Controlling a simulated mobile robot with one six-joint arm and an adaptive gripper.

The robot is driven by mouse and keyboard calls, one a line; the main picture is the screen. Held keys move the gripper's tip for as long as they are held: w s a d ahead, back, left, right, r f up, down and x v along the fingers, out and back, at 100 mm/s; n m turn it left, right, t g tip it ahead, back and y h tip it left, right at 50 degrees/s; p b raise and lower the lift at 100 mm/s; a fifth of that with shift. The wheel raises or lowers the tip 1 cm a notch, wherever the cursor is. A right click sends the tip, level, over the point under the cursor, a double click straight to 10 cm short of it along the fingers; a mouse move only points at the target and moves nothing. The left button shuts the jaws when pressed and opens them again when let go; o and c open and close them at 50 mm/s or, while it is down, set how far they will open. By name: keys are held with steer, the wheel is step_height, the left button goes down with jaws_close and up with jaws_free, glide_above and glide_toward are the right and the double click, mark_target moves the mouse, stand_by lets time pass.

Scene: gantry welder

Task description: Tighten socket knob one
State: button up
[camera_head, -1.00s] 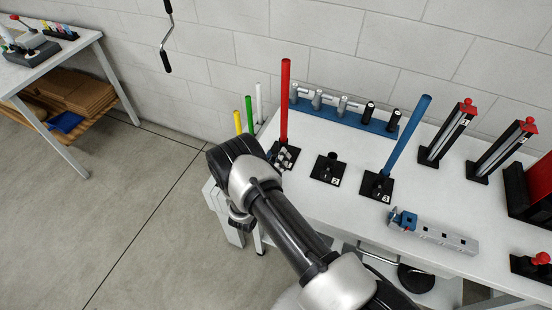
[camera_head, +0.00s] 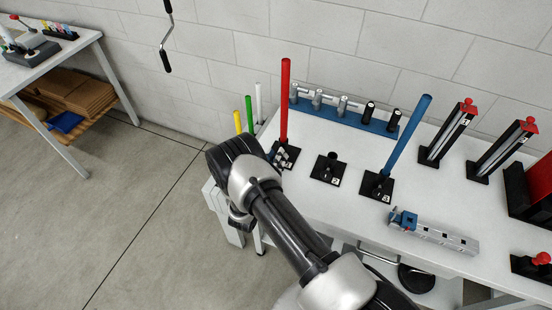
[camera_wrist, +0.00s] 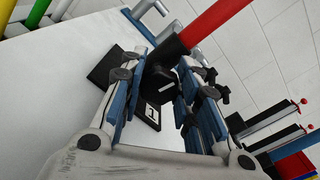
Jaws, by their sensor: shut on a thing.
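Socket one (camera_wrist: 105,72) is a black base on the white bench, with a label reading 1 (camera_wrist: 152,115) seen in the wrist view. A red rod (camera_head: 285,100) stands in it and also shows in the wrist view (camera_wrist: 215,22). Its black knob (camera_wrist: 160,82) sits between the blue-padded fingers of my gripper (camera_wrist: 163,62). My gripper is shut on the knob. In the head view my gripper (camera_head: 284,155) is small at socket one, and my arm hides part of that base.
Socket two (camera_head: 328,169) stands empty to the right. Socket three (camera_head: 377,187) holds a tilted blue rod (camera_head: 407,135). A blue rack (camera_head: 345,117) lies behind. Yellow, green (camera_head: 250,115) and white rods stand left of the red rod. A grey block strip (camera_head: 440,236) lies at the front.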

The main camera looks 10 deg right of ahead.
steer(key=m+b, duration=0.2)
steer(key=m, duration=0.2)
steer(key=shift+d, duration=0.1)
steer(key=m+b, duration=0.1)
steer(key=m, duration=0.3)
steer(key=shift+b, duration=0.4)
steer(key=m+b, duration=0.1)
steer(key=m, duration=0.2)
steer(key=shift+s, duration=0.1)
steer(key=shift+d+m+b, duration=0.1)
steer(key=shift+m+b, duration=0.9)
steer(key=shift+m, duration=1.2)
steer(key=o, duration=1.1)
